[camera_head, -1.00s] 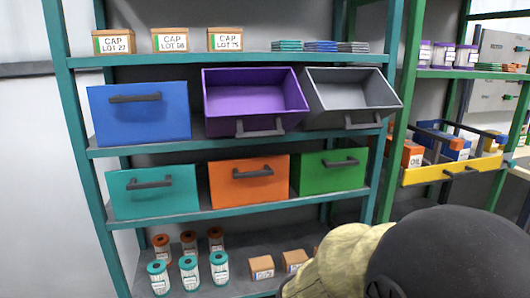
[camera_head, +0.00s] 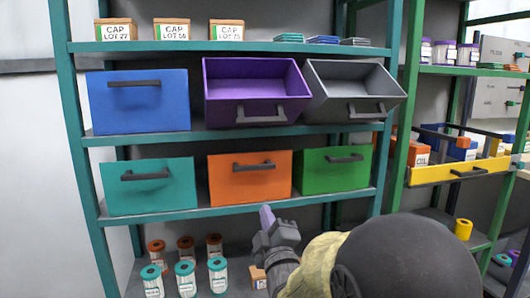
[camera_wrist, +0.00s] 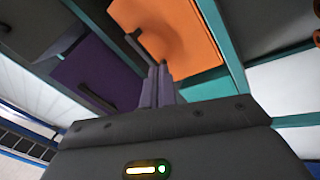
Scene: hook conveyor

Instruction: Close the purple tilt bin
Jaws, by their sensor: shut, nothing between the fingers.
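The purple tilt bin (camera_head: 258,85) is on the upper bin shelf, between the blue and grey bins. It is tipped open, with its inside showing and its dark handle (camera_head: 261,114) low on the front. Its purple front also shows in the wrist view (camera_wrist: 122,78). My gripper (camera_head: 267,215) is in front of the shelving, below the orange bin and well below the purple bin. Its fingers (camera_wrist: 160,84) are together and empty, apart from the purple bin.
The grey bin (camera_head: 350,90) beside it is also tipped open. The blue (camera_head: 140,112), teal (camera_head: 150,192), orange (camera_head: 250,185) and green (camera_head: 333,172) bins look closed. A green post (camera_head: 405,130) and yellow-fronted tray (camera_head: 460,171) stand at right.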

